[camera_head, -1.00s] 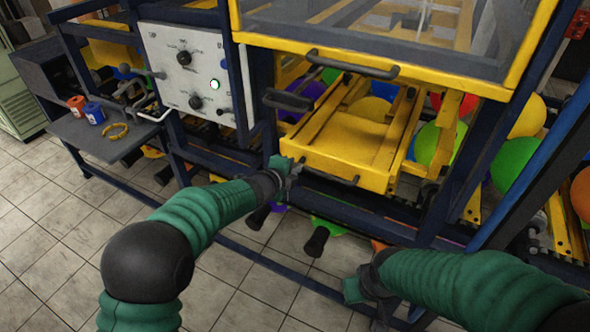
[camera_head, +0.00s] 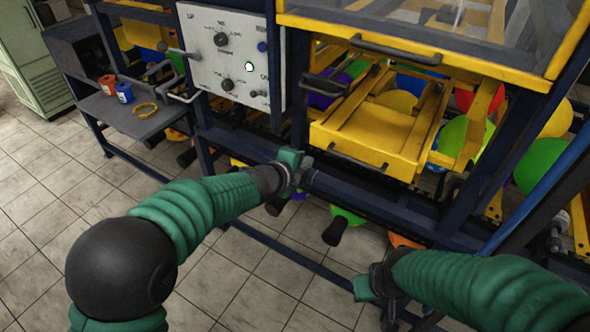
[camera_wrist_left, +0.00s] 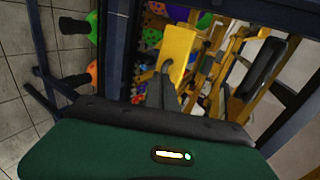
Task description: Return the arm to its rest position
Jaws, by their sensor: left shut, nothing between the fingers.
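My left arm comes in from the left in the head view, with a green ribbed sleeve. Its gripper (camera_head: 298,168) is shut and empty, in front of the machine's dark blue frame, just left of and below the yellow drawer (camera_head: 372,140). In the left wrist view the green gripper housing (camera_wrist_left: 150,150) fills the bottom, and a yellow part of the machine (camera_wrist_left: 178,52) lies beyond it. My right arm is low at the right; its gripper (camera_head: 368,286) is small and dark against the frame, and its jaws cannot be made out.
A control panel (camera_head: 228,58) with knobs and a lit button is at upper left. A side shelf (camera_head: 140,122) holds a red cup (camera_head: 107,86), a blue cup (camera_head: 124,92) and a yellow ring (camera_head: 144,110). Tiled floor (camera_head: 60,200) is open at left.

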